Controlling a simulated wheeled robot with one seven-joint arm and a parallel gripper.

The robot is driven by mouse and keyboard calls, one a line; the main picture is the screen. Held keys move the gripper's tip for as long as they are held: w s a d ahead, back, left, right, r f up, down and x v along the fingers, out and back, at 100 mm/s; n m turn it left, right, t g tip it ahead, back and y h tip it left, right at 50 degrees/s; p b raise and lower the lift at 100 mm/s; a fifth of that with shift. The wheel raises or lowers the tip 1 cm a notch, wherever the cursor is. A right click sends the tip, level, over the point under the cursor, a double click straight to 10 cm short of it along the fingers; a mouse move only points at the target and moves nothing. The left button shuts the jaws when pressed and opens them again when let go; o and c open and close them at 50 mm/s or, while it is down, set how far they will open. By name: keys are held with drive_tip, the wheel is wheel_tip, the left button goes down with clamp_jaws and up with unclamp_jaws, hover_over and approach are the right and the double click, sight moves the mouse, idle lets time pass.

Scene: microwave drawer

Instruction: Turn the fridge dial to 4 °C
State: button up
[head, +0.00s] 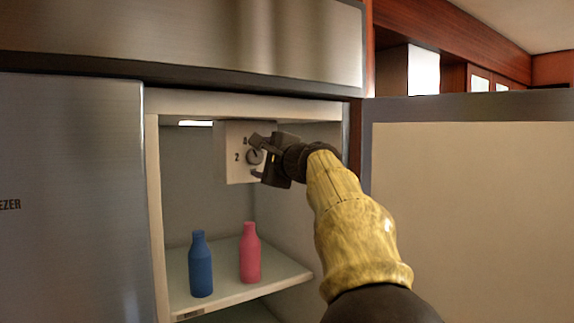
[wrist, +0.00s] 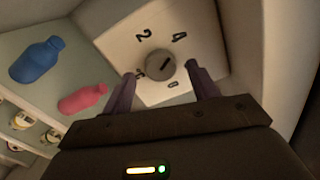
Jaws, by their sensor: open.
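The fridge dial (head: 254,157) is a small round grey knob on a pale box high inside the open fridge. In the wrist view the dial (wrist: 158,65) shows a dark slanted line, its right end tilted up, not squarely at the 4. I cannot tell which end is the pointer. The 4 mark (wrist: 179,37) is at its upper right and the 2 mark (wrist: 143,34) at its upper left. Another mark sits below, and one is partly hidden by the left finger. My gripper (head: 258,157) is open, its fingers on either side of the dial; contact is unclear.
A blue bottle (head: 201,265) and a pink bottle (head: 250,253) stand upright on the shelf (head: 226,290) below the dial box. The fridge door (head: 470,220) stands open at the right. The freezer door (head: 70,190) is at the left. Jars show lower down in the wrist view.

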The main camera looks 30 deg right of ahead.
drive_tip(key=s+b, duration=0.5)
drive_tip(key=s, duration=1.1)
drive_tip(key=shift+d, duration=0.25)
drive_tip(key=w+a+f+n+g, duration=0.2)
drive_tip(key=f+g, duration=0.1)
drive_tip(key=f, duration=0.8)
drive_tip(key=w+a+f+n+g, duration=0.2)
drive_tip(key=f, duration=0.9)
drive_tip(key=w+a+f+n+g, duration=0.2)
drive_tip(key=a+f+g, duration=0.1)
drive_tip(key=f, duration=0.8)
drive_tip(key=s+a+f+n+g, duration=0.2)
drive_tip(key=s+f+n, duration=0.3)
drive_tip(key=f, duration=0.3)
drive_tip(key=s+a+f+n+g, duration=0.3)
drive_tip(key=s+a+f+n, duration=0.1)
drive_tip(key=f, duration=0.5)
drive_tip(key=s+a+f+n+g, duration=0.2)
drive_tip(key=s+a+f+n, duration=0.3)
drive_tip(key=f, duration=0.4)
drive_tip(key=shift+s+a+f+n+h, duration=0.2)
drive_tip(key=shift+s+f+n+h, duration=0.1)
drive_tip(key=shift+s, duration=0.5)
